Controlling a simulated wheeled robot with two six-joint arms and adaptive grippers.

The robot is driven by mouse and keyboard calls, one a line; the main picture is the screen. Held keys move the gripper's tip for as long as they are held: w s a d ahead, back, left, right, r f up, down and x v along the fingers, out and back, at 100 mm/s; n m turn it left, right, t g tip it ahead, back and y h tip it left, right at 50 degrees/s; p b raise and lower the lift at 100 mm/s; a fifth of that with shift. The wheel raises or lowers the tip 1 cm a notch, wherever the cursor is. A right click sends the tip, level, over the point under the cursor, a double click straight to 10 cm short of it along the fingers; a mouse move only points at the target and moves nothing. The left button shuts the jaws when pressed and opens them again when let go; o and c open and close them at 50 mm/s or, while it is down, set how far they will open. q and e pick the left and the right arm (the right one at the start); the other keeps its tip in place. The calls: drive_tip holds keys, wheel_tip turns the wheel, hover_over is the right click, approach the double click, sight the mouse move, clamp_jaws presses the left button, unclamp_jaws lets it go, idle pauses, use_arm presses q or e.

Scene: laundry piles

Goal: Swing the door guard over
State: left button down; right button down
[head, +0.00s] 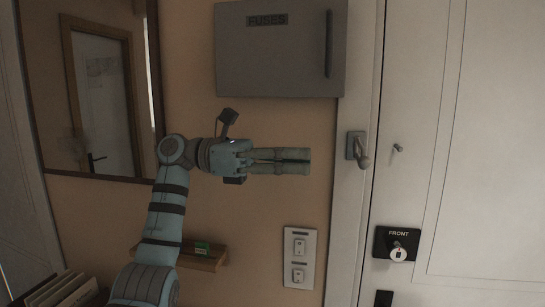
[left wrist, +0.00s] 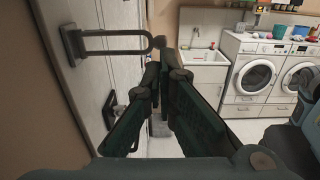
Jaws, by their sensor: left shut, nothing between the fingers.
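The door guard (head: 357,149) is a small metal fitting on the white door frame, with its bar standing out from the plate towards me. In the left wrist view the guard (left wrist: 110,34) shows as a long loop jutting out from its plate. A small stud (head: 398,148) sits on the door (head: 420,100), just right of the guard. My left gripper (head: 309,161) is shut and empty. Its fingers point right, and their tips end left of the guard with a gap between. In the left wrist view the fingertips (left wrist: 164,68) are just below the loop's free end. My right gripper is in neither view.
A grey fuse box (head: 280,50) is above my left gripper, and a switch panel (head: 300,257) is below it. A mirror (head: 95,90) hangs at the left. A black plate marked FRONT (head: 397,243) is on the door. Washing machines (left wrist: 255,75) stand beyond, in the left wrist view.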

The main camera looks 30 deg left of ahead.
sight(358, 163)
use_arm(q)
drive_tip(key=x, duration=0.4)
drive_tip(key=s+p+x, duration=0.1)
drive_tip(key=x, duration=0.1)
drive_tip(key=shift+d+r, duration=0.3)
drive_tip(key=shift+w+d+f, duration=0.2)
drive_tip(key=shift+w+d, duration=0.15)
drive_tip(key=shift+w, duration=0.05)
drive_tip(key=shift+s, duration=0.1)
drive_tip(key=shift+d+t, duration=0.15)
drive_tip(key=shift+t, duration=0.15)
